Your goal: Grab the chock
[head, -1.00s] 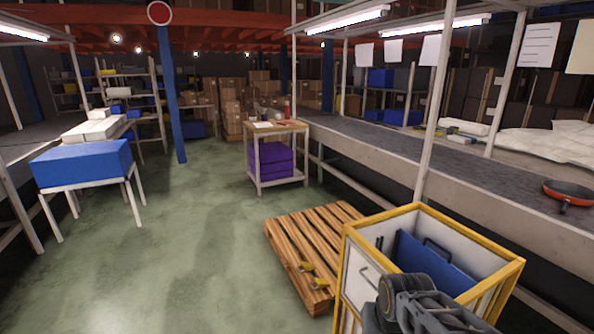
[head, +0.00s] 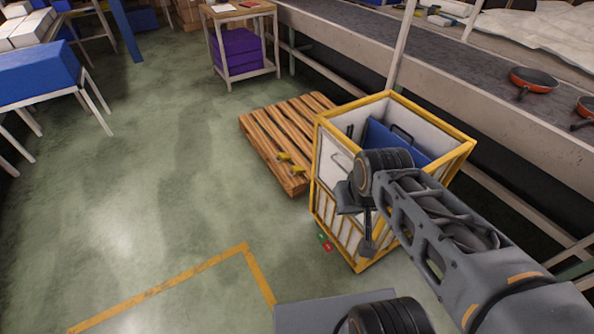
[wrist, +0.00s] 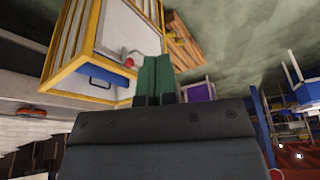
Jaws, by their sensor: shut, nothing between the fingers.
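A small yellow two-part object, which looks like the chock (head: 290,163), lies on the near edge of the wooden pallet (head: 300,113). It also shows small in the wrist view (wrist: 175,40), where the picture is upside down. My gripper (head: 367,245) hangs in front of the yellow-framed cart, apart from the chock, which is farther off and to the left. In the wrist view my gripper's dark green fingers (wrist: 156,80) are together with nothing between them.
The yellow-framed cart (head: 330,193) with a blue panel (head: 388,142) stands beside the pallet. A conveyor (head: 470,85) with orange pans (head: 533,79) runs along the right. A small table (head: 243,10) holds a purple bin (head: 238,50). The green floor left of the pallet is clear.

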